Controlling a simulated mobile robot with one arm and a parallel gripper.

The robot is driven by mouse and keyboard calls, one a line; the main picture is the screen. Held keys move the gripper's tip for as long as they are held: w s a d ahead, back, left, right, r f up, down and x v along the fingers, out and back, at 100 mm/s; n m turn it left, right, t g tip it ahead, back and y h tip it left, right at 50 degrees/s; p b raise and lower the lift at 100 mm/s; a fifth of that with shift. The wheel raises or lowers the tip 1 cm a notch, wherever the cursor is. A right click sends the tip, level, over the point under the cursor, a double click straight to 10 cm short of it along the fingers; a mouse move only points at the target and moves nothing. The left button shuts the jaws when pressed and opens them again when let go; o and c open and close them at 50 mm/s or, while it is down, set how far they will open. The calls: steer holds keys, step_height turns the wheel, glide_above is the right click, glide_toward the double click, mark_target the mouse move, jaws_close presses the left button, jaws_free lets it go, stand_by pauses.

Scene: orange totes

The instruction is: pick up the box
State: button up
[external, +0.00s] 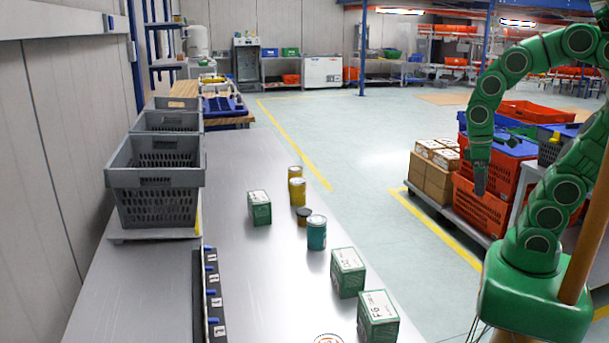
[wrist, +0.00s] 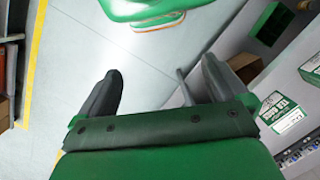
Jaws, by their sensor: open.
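Three green-and-white boxes stand on the long grey table in the external view: one farther back (external: 259,208), one nearer on the right (external: 348,272), and one at the front (external: 378,316). I cannot tell which one the task means. My gripper (external: 480,180) hangs over the floor side, right of the table and apart from all three boxes. In the wrist view my gripper (wrist: 160,88) is open, with nothing between its fingers. A green-and-white box (wrist: 282,114) shows there at the right, outside the fingers.
Yellow cans (external: 298,192) and a teal can (external: 316,233) stand among the boxes. Grey crates (external: 155,190) line the table's left side, behind a dark rail (external: 207,295). Orange totes (external: 481,207) and cartons (external: 431,182) stand right. Floor between is clear.

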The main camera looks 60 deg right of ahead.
steer(key=w+a+f+m+g+y, duration=0.3)
steer(key=w+a+m+y, duration=0.15)
steer(key=w+a, duration=1.1)
steer(key=m+g+y, duration=0.1)
steer(key=m+y, duration=0.3)
steer(key=y, duration=0.2)
glide_toward(348, 252)
steer(key=x, duration=0.3)
steer(key=shift+x, duration=4.1)
steer(key=shift+r, duration=0.1)
steer(key=c, duration=1.1)
